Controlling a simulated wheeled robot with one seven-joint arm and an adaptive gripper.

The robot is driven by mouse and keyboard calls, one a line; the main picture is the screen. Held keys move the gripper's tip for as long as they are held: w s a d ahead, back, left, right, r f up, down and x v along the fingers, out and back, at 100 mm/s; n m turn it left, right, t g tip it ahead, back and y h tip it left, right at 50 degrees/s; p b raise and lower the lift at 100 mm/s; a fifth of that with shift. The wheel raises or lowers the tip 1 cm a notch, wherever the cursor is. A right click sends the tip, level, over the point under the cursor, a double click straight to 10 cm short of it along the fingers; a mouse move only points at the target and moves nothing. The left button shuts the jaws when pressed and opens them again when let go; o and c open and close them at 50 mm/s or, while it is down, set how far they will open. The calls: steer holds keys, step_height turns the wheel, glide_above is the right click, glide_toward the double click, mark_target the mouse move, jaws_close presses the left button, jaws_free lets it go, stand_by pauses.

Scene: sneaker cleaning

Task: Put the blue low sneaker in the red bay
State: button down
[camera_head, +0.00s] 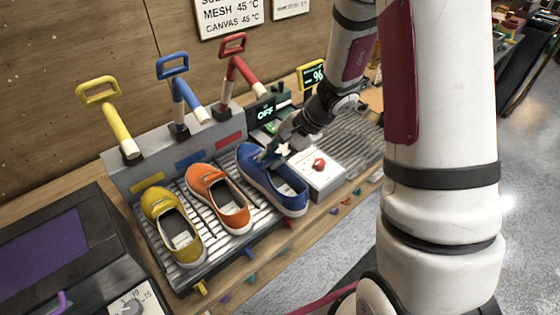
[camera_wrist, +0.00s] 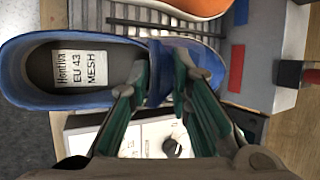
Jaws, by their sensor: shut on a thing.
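The blue low sneaker (camera_head: 288,197) is at the right end of the ribbed rack, its toe toward the back panel, in front of the red plate (camera_head: 229,142) that marks the red bay. In the wrist view the sneaker (camera_wrist: 30,95) shows an insole label reading EU 43 MESH, and its toe points at the red plate (camera_wrist: 237,68). My gripper (camera_head: 270,154) is shut on the sneaker's upper at the front of its opening; the fingertips (camera_wrist: 160,75) also show in the wrist view. I cannot tell whether the sole touches the slats.
An orange sneaker (camera_head: 217,199) stands close on the left, with a yellow shoe (camera_head: 173,228) beyond it. Yellow, blue and red-handled levers (camera_head: 233,62) rise behind the rack.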

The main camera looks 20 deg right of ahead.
mark_target(255, 157)
steer(key=shift+w+a+f+b, duration=0.2)
steer(key=shift+w+a+b, duration=0.15)
steer(key=shift+w, duration=0.6)
steer(key=shift+w+a+f+b, duration=0.15)
steer(key=shift+w+a+b, duration=0.25)
steer(key=shift+w, duration=0.5)
steer(key=shift+w+a+f+b, duration=0.2)
steer(key=shift+w+b, duration=0.25)
steer(key=shift+w, duration=0.5)
steer(key=shift+f, duration=0.3)
steer(key=c, duration=1.4)
jaws_free()
steer(key=shift+d, duration=0.1)
steer(key=a+p+v, duration=0.1)
steer(key=v, duration=0.7)
steer(key=s+a+p+v, duration=0.1)
steer(key=p+v, duration=0.1)
steer(key=v, duration=0.7)
steer(key=shift+s+d+r, duration=0.15)
steer(key=shift+s+r, duration=0.2)
steer(key=shift+r, duration=0.1)
